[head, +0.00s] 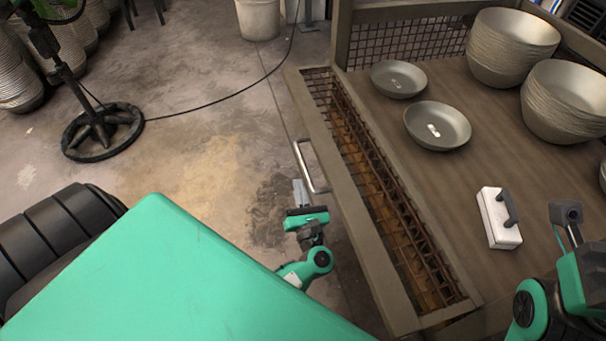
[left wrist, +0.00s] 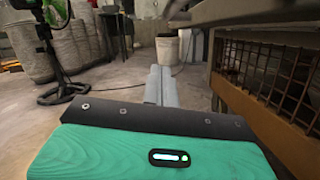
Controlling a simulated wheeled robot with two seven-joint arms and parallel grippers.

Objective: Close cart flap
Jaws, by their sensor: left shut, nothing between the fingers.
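The cart flap (head: 366,228) is a long wooden frame with rusty mesh along the cart's left side. It leans outward, with a gap between its top rail and the cart top. A metal bar handle (head: 308,168) sits on its outer face. My left gripper (head: 300,188) is shut and empty, just outside the flap near the handle's lower end; whether they touch is unclear. In the left wrist view, its fingers (left wrist: 161,86) are together, with the flap (left wrist: 262,112) at the right. My right gripper (head: 568,222) is over the cart's right side, its fingers partly hidden.
The cart top (head: 440,190) holds two single bowls (head: 437,125), bowl stacks (head: 513,45) and a white block with a dark handle (head: 498,218). A black round stand base (head: 103,132) and a cable lie on the floor at left. Floor beside the flap is clear.

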